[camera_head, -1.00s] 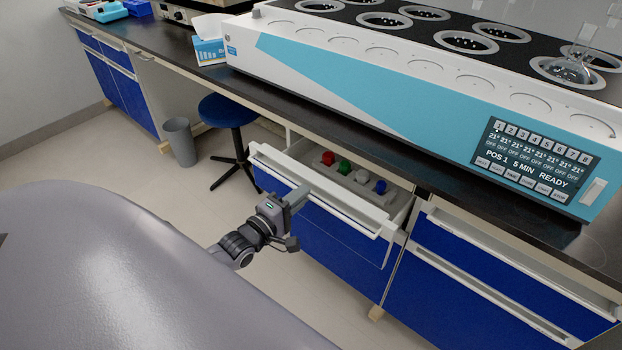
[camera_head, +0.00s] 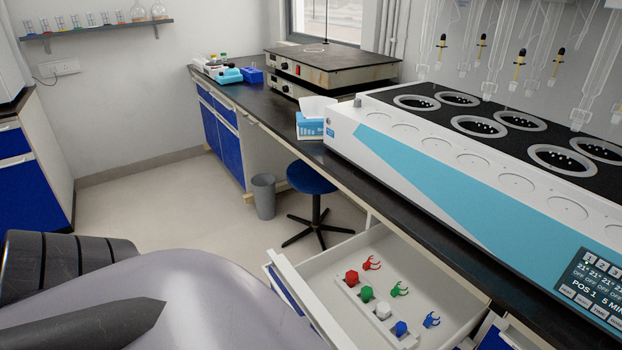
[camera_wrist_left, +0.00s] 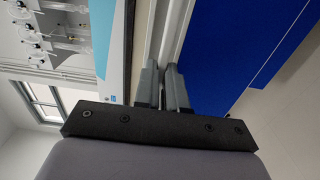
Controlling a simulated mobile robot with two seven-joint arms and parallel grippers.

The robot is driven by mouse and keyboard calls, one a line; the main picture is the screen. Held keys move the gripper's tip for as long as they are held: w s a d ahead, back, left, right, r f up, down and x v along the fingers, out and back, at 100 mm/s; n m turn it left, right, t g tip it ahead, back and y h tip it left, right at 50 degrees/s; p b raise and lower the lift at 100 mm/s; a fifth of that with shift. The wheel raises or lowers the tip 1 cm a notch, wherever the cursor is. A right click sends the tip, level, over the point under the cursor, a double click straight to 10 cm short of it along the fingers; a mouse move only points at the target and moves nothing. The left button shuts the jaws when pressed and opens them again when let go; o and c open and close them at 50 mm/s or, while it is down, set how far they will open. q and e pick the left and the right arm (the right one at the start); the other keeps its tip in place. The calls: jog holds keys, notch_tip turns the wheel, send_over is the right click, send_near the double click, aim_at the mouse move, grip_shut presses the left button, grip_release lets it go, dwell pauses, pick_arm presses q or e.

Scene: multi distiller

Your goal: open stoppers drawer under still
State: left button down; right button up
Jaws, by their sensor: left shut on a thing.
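The stoppers drawer (camera_head: 306,298) under the still (camera_head: 440,165) stands well open in the head view. Inside it are a red stopper (camera_head: 352,277), a green stopper (camera_head: 367,294), a white stopper (camera_head: 383,311) and a blue stopper (camera_head: 400,328) in a row, with coloured clips beside them. In the left wrist view my left gripper (camera_wrist_left: 162,75) is shut on the white handle rail (camera_wrist_left: 164,45) of the drawer, beside its blue front (camera_wrist_left: 225,50). In the head view its fingers are hidden. My right gripper is not in view.
A blue stool (camera_head: 312,178) and a grey bin (camera_head: 263,196) stand on the floor left of the drawer. A tissue box (camera_head: 310,126) sits on the black bench beside the still. Open floor lies at the left.

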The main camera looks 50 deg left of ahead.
pick_arm(q)
jog(key=shift+s, duration=0.3)
jog(key=c, duration=1.2)
grip_release()
jog(key=s, duration=0.7)
jog(key=shift+a, duration=0.3)
